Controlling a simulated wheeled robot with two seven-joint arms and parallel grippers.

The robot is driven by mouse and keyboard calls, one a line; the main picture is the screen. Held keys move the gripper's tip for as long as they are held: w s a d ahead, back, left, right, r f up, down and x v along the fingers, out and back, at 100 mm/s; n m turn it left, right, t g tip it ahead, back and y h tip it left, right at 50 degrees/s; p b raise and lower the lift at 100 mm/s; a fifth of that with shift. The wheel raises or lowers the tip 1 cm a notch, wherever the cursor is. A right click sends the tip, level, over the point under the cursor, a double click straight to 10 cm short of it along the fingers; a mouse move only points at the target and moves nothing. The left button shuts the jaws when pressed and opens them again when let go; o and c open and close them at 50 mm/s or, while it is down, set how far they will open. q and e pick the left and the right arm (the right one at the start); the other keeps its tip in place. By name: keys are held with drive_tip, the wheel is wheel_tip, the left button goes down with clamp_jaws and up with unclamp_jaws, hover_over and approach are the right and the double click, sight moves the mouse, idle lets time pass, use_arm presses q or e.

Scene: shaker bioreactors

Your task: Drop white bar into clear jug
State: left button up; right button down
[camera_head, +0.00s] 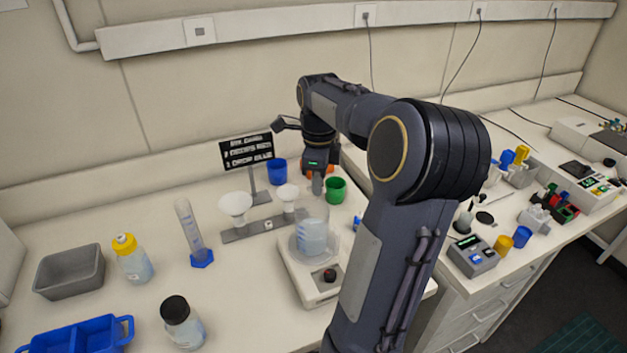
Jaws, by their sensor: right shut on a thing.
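The clear jug (312,235), holding pale blue liquid, stands on the white stirrer plate (312,280) near the middle of the bench. My right arm reaches over from the right. I cannot pick out the white bar anywhere. My left gripper is not in view.
A blue cup (277,172) and a green cup (336,190) stand behind the jug. Left are white funnels on a stand (236,205), a measuring cylinder (190,230), a yellow-capped bottle (132,260), a black-capped bottle (182,322) and a grey tray (70,272).

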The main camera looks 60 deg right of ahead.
wheel_tip(320, 180, down, 4)
drive_tip(key=b, duration=0.3)
drive_tip(key=shift+f, duration=0.15)
drive_tip(key=c, duration=1.4)
unclamp_jaws()
drive_tip(key=shift+o, duration=0.2)
drive_tip(key=shift+r, duration=3.95)
